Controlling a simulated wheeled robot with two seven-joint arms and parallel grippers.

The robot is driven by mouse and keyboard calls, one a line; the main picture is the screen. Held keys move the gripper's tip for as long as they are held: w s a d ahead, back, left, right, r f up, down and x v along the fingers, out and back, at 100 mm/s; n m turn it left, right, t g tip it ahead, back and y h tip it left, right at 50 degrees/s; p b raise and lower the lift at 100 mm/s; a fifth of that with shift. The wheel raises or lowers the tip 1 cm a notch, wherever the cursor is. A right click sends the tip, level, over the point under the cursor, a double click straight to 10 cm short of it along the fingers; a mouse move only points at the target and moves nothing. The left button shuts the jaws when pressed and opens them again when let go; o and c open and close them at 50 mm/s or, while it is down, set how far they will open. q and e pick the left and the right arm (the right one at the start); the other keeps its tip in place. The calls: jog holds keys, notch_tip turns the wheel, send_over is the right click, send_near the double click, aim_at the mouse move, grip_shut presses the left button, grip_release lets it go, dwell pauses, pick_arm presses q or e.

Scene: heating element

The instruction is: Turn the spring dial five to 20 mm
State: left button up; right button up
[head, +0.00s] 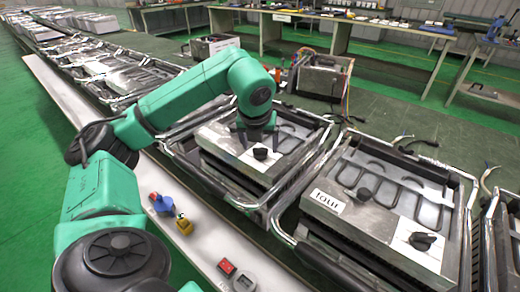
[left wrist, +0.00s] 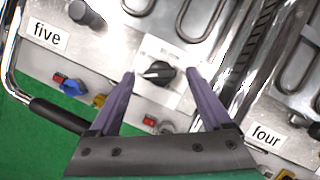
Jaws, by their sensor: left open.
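The unit labelled five (left wrist: 47,34) lies under my left gripper, with a black dial (left wrist: 158,72) on a white plate in the left wrist view. The dial's pointer is turned toward the left of that view. The scale marks are too small to read. In the head view the dial (head: 261,154) sits just below my left gripper (head: 256,136). The gripper points down and is open, one finger on each side of the dial in the wrist view. I cannot tell whether the fingers touch it. My right gripper is not in view.
A neighbouring unit labelled four (head: 328,202) has its own black dial (head: 423,240). Metal tube frames stand around the units. A pale ledge (head: 205,240) in front holds a blue part (head: 162,204), a yellow part (head: 184,226) and a red part (head: 227,267). Workbenches stand behind.

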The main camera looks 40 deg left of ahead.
pick_arm(q)
jog(key=shift+w+a+f, duration=0.15)
jog(key=shift+w+f, duration=0.05)
jog(key=shift+f, duration=0.35)
grip_shut()
